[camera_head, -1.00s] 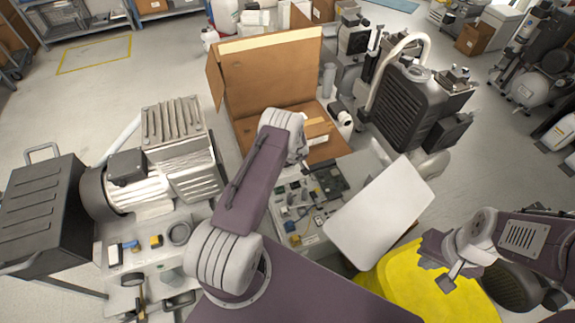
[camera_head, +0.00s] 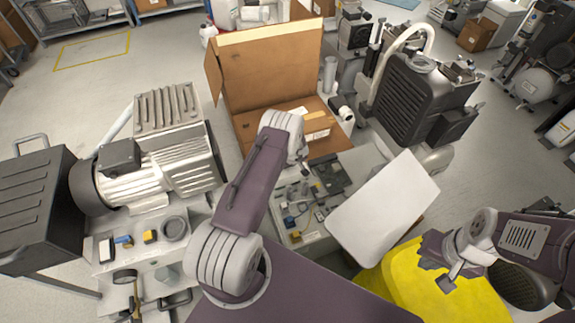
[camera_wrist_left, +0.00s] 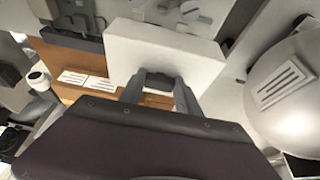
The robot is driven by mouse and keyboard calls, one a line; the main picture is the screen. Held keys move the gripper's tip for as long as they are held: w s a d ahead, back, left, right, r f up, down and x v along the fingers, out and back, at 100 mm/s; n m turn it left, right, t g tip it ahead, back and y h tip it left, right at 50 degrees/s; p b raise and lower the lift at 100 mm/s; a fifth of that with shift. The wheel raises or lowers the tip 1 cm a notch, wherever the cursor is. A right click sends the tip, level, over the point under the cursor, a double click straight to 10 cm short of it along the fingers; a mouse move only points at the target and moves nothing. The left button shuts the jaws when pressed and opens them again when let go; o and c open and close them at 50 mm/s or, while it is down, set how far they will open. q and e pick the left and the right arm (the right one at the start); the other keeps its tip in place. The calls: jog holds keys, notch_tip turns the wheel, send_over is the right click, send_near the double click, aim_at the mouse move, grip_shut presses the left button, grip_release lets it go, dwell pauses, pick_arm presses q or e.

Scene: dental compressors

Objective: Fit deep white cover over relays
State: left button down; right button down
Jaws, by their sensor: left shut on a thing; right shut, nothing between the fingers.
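The white cover (camera_head: 382,208) is held tilted above the grey panel, on its right side, in the head view. In the left wrist view the white cover (camera_wrist_left: 165,50) shows a deep side wall at the fingertips. My left gripper (camera_wrist_left: 160,88) is shut on that wall. In the head view its fingers cannot be made out clearly. The relays appear to be among the small parts (camera_head: 297,212) on the grey panel, left of the cover; the cover may hide some. My right gripper (camera_head: 450,276) is shut and empty above something yellow, apart from the cover.
An open cardboard box (camera_head: 270,75) stands behind the panel. A black ribbed compressor (camera_head: 408,100) is at back right. A grey motor unit (camera_head: 150,165) and a black case (camera_head: 40,205) are at left. A yellow container (camera_head: 410,285) lies below the right gripper.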

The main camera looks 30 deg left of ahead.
aim_at(289, 172)
pick_arm(q)
jog(key=shift+s+d, duration=0.1)
jog(key=shift+d, duration=0.05)
jog(key=shift+f, duration=0.15)
dwell(0.4)
jog(key=shift+f, duration=0.15)
jog(key=shift+f+b, duration=2.05)
jog(key=shift+f, duration=0.35)
jog(key=shift+f, duration=0.25)
jog(key=c, duration=0.8)
grip_release()
jog(key=shift+o, duration=0.2)
